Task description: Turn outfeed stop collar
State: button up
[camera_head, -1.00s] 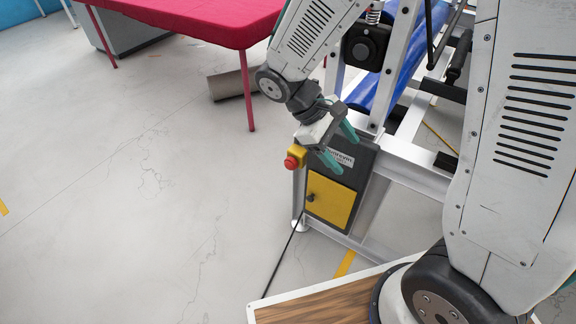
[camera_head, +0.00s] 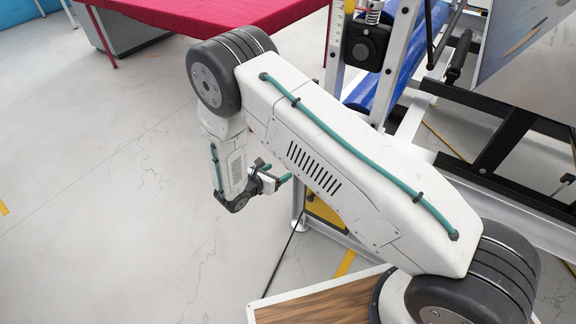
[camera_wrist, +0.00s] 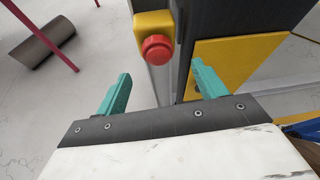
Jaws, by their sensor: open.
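A red round stop button (camera_wrist: 157,48) on a yellow housing (camera_wrist: 150,19) shows at the top middle of the wrist view, mounted at the side of a dark control box (camera_wrist: 225,25). In the head view my arm hides the button. My gripper (camera_wrist: 160,72) is open and empty, with its two teal fingers apart. In the wrist view the button appears between and beyond the fingertips, and I see no contact. In the head view my gripper (camera_head: 276,172) is left of the machine frame, pointing right towards it. I cannot make out a separate collar.
A yellow door (camera_wrist: 235,60) with a dark knob is on the box, right of the button. A metal frame with a blue roller (camera_head: 385,85) stands at the right. A red-covered table (camera_head: 200,12) is at the back. Open floor (camera_head: 90,190) lies left.

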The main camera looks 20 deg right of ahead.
jog(key=shift+n, duration=0.3)
jog(key=x, duration=0.7)
jog(key=shift+w+d+f, duration=0.15)
jog(key=shift+w+f, duration=0.05)
jog(key=shift+w, duration=0.2)
jog(key=c, duration=1)
